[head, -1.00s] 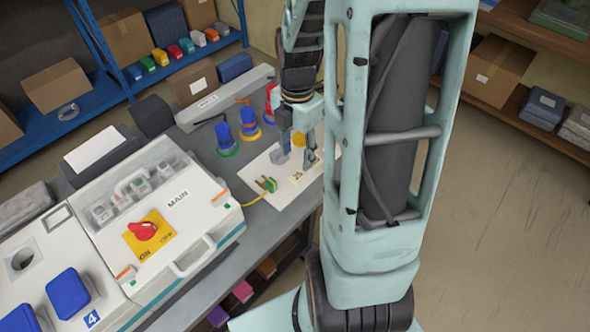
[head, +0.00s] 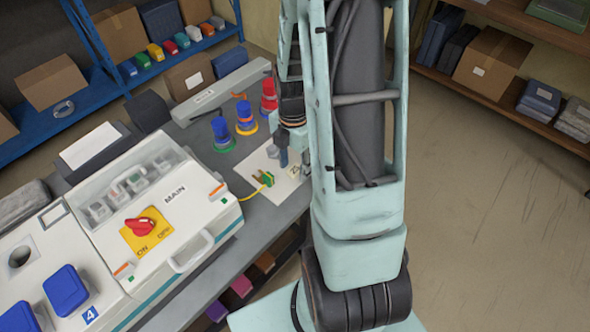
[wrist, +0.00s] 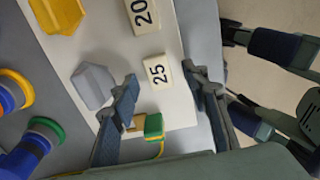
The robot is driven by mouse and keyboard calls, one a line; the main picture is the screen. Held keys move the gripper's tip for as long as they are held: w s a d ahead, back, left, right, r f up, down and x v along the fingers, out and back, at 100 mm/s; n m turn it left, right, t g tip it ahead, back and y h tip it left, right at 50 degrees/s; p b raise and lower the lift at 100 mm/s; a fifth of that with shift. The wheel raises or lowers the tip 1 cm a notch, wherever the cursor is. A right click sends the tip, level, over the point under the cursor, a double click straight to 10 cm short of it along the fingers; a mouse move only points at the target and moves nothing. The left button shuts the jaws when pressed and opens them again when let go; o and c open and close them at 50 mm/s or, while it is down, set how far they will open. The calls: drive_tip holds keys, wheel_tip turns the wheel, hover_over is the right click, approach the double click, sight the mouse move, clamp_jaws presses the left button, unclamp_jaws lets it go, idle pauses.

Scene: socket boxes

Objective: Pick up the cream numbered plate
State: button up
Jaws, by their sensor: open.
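The cream plate marked 25 (wrist: 158,72) lies on a white board (wrist: 182,112) in the wrist view. In the head view the plate (head: 294,171) shows only in part beside my arm. A second cream plate marked 20 (wrist: 143,14) lies further up the board in the wrist view. My gripper (wrist: 161,76) is open, with one finger on each side of the 25 plate. I cannot tell whether the fingers touch it. In the head view my gripper (head: 283,152) is low over the board, partly hidden by my arm.
A green and yellow plug (wrist: 153,126) with a yellow cable lies close to the left finger. A grey block (wrist: 93,85) and a yellow block (wrist: 58,14) are on the board. Blue, yellow and red sockets (head: 246,119) stand behind. The MAIN switch box (head: 150,205) is at left.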

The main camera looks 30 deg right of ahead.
drive_tip(key=shift+c, duration=0.6)
drive_tip(key=c, duration=0.9)
